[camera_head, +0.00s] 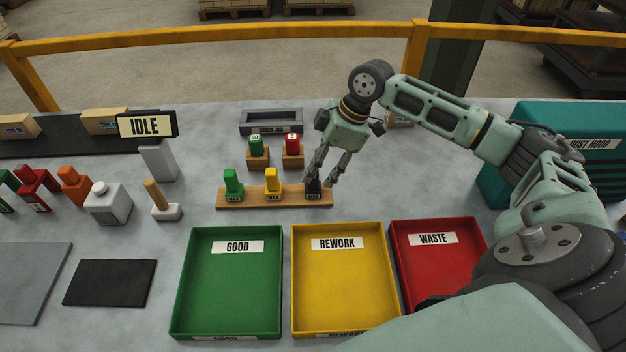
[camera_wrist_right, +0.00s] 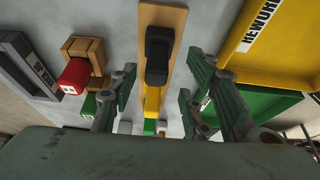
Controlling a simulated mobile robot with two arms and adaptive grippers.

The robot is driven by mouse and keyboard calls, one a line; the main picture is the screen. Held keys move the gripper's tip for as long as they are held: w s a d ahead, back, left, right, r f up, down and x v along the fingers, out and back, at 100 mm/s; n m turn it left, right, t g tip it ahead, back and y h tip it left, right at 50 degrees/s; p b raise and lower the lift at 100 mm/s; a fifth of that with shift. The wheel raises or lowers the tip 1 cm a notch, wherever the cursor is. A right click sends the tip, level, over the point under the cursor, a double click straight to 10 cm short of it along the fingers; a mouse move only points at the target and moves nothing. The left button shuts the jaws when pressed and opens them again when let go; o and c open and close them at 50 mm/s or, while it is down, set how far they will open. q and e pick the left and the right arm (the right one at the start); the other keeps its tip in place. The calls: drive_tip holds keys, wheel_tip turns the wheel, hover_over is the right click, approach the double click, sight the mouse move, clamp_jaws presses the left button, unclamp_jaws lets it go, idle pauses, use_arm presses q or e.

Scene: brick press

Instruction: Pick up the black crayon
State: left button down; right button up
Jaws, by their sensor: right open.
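The black crayon (camera_head: 313,189) stands at the right end of a wooden rack (camera_head: 250,204), which also holds a green crayon (camera_head: 232,184) and a yellow crayon (camera_head: 271,182). In the right wrist view the black crayon (camera_wrist_right: 158,55) shows at the top middle, apart from the fingers. My right gripper (camera_head: 320,182) is open and empty, with its fingertips right by the black crayon and partly in front of it in the head view. In the wrist view, its fingers (camera_wrist_right: 158,80) stand on either side of the rack line. My left gripper is not in view.
Green GOOD (camera_head: 230,290), yellow REWORK (camera_head: 340,285) and red WASTE (camera_head: 435,265) trays lie in front of the rack. Behind it stand green (camera_head: 257,146) and red (camera_head: 293,144) stamps on wooden blocks and a grey tray (camera_head: 270,118). A teal dust hood (camera_head: 560,125) stands right.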

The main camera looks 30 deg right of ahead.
sight(313, 182)
drive_tip(key=x, duration=0.2)
drive_tip(key=p+x, duration=0.1)
drive_tip(key=x, duration=0.1)
drive_tip(key=shift+w+d, duration=0.15)
drive_tip(key=shift+d, duration=0.1)
drive_tip(key=shift+f, duration=0.25)
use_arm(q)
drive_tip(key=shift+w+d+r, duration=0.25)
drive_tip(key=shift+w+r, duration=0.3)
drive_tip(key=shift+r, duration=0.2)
use_arm(e)
clamp_jaws()
drive_tip(key=shift+r, duration=0.1)
